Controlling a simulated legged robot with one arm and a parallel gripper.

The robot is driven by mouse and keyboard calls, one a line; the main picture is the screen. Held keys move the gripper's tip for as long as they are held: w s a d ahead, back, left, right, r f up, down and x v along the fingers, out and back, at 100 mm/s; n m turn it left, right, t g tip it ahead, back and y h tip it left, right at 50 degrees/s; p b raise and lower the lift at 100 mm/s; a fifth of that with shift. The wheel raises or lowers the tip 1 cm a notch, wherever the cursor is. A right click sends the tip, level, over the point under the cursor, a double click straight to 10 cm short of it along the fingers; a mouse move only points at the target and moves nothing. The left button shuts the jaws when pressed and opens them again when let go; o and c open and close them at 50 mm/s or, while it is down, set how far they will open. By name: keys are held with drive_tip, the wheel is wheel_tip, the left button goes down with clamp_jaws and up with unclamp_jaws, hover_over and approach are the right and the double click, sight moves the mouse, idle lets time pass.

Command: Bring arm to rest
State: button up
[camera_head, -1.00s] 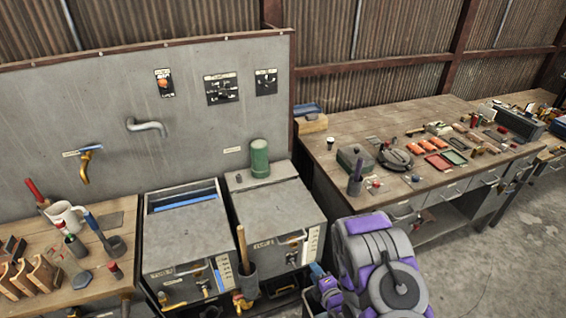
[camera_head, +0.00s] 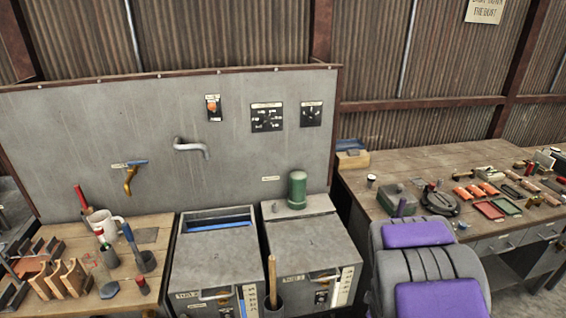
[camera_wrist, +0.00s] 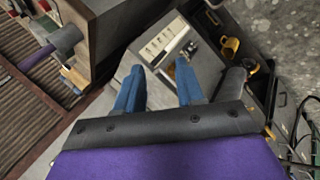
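My arm (camera_head: 428,265) shows at the lower right in the head view as grey and purple links in front of the right workbench. My gripper is outside the head view. In the wrist view my gripper (camera_wrist: 158,84) has two blue fingers standing well apart. Nothing shows between the fingers but the scene beyond. A grey cabinet with a pale labelled panel (camera_wrist: 162,40) lies past the fingertips.
Two grey tanks (camera_head: 215,258) stand below a metal backboard (camera_head: 70,130) with a tap and pipe. A left bench (camera_head: 70,238) holds a mug and wooden rack. The right workbench (camera_head: 440,162) carries many small parts. A wooden handle (camera_head: 272,280) stands upright before the tanks.

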drive_tip(key=s+a+r+m+g+b, duration=0.1)
drive_tip(key=s+a+r+m+g, duration=0.2)
drive_tip(key=s+r, duration=0.3)
drive_tip(key=s+a+r+m+g+y+b, duration=0.1)
drive_tip(key=s+a+r+m+g, duration=0.2)
drive_tip(key=s, duration=1.3)
drive_tip(key=s+a+r+m+g+y+b, duration=0.1)
drive_tip(key=s+a+r+m, duration=0.4)
drive_tip(key=s, duration=0.6)
wheel_tip(320, 180, up, 4)
drive_tip(key=shift+a+f+m+g+b, duration=0.2)
drive_tip(key=shift+a+m+g+b, duration=0.25)
drive_tip(key=shift+a+g, duration=0.6)
drive_tip(key=shift+s, duration=0.1)
